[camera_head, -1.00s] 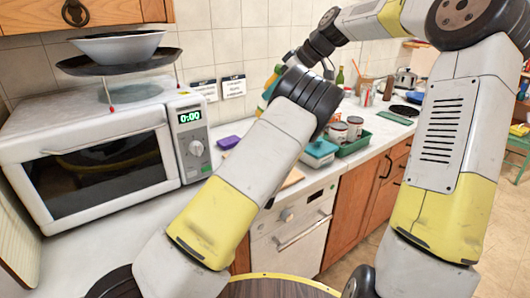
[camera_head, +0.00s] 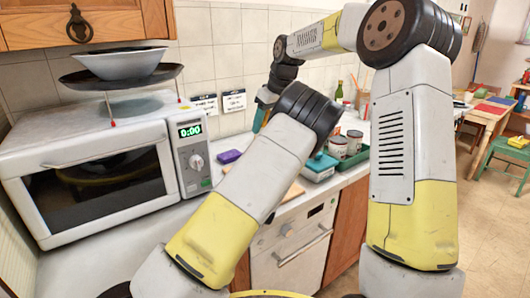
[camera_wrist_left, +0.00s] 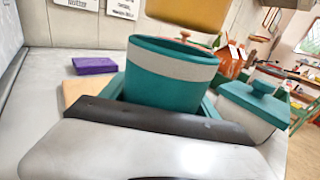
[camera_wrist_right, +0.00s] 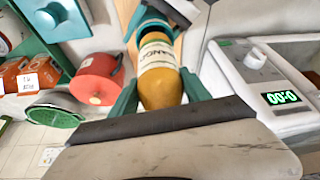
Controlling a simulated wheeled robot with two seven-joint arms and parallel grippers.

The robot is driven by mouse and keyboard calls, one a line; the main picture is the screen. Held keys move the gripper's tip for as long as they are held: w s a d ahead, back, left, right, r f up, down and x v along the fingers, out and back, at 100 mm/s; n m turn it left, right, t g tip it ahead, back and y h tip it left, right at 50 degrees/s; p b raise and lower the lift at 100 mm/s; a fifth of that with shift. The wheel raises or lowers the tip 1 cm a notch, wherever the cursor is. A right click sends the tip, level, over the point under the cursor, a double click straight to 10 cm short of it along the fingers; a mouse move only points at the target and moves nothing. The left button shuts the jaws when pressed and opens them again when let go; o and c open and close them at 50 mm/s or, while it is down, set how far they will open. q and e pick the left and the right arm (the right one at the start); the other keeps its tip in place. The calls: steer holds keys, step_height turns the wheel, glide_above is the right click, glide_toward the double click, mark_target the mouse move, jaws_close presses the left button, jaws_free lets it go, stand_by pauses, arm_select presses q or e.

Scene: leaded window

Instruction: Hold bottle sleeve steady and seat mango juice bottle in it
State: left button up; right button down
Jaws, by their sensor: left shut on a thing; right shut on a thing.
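The bottle sleeve (camera_wrist_left: 172,82) is a teal cup with a pale grey band, upright in the left wrist view. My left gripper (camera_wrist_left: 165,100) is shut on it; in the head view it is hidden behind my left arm. The mango juice bottle (camera_wrist_right: 158,66) is orange with a pale label in the right wrist view. My right gripper (camera_wrist_right: 160,84) is shut on it, a teal finger on either side. In the head view my right gripper (camera_head: 263,106) shows partly behind my left arm. An orange-yellow shape, likely the bottle (camera_wrist_left: 190,12), is above the sleeve in the left wrist view.
A white microwave (camera_head: 90,165) stands at the left, with a bowl (camera_head: 120,63) on a raised dark plate above it. A purple block (camera_head: 229,156), a teal-lidded box (camera_head: 319,166) and cans (camera_head: 338,146) stand on the counter behind my arms.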

steer(key=shift+f, duration=2.9)
steer(key=shift+f, duration=0.1)
steer(key=shift+f, duration=0.5)
steer(key=c, duration=0.5)
jaws_free()
steer(key=v, duration=1.3)
steer(key=shift+r, duration=0.15)
